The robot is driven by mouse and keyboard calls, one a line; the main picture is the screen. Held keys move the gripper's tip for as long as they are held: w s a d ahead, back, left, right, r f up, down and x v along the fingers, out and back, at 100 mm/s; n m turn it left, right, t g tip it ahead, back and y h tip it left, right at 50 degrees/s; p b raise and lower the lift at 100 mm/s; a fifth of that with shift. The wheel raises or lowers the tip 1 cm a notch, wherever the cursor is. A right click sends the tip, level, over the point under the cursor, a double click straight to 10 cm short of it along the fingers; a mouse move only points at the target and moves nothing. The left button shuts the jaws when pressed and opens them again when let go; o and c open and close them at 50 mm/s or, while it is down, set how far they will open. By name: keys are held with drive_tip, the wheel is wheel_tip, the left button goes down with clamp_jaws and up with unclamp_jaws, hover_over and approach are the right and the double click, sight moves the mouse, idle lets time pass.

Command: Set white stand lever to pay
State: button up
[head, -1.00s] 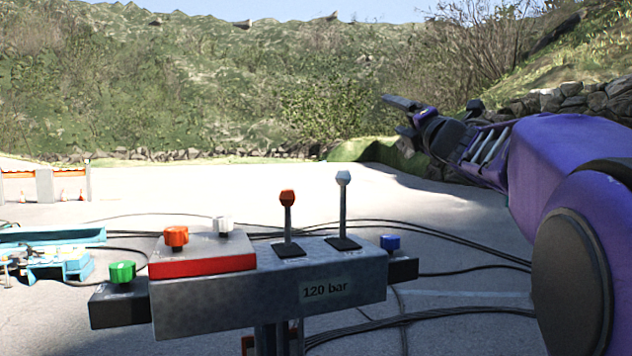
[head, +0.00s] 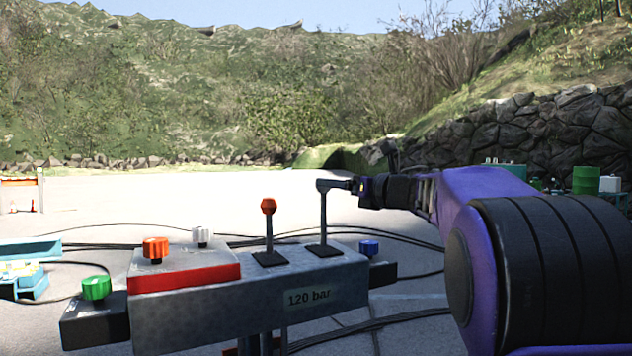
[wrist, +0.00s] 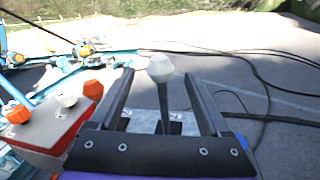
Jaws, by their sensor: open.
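The white lever (head: 323,222) stands nearly upright on the right of the grey control stand (head: 255,309). In the head view my gripper (head: 338,184) is at the height of its knob, and a dark finger covers the knob. In the wrist view the white knob (wrist: 160,67) and its dark shaft stand between my two open fingers (wrist: 160,88), with a gap on each side. The fingers do not close on it. The orange-knobbed lever (head: 269,230) stands to the left. Any position marks at the lever's base are too small to read.
The stand also carries a red box with an orange knob (head: 156,248) and a white knob (head: 201,236), a green knob (head: 96,288) at left and a blue knob (head: 369,248) at right. Cables (head: 410,236) lie on the ground behind.

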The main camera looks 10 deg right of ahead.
drive_tip(key=p+x, duration=0.1)
drive_tip(key=x, duration=0.7)
clamp_jaws()
idle(0.4)
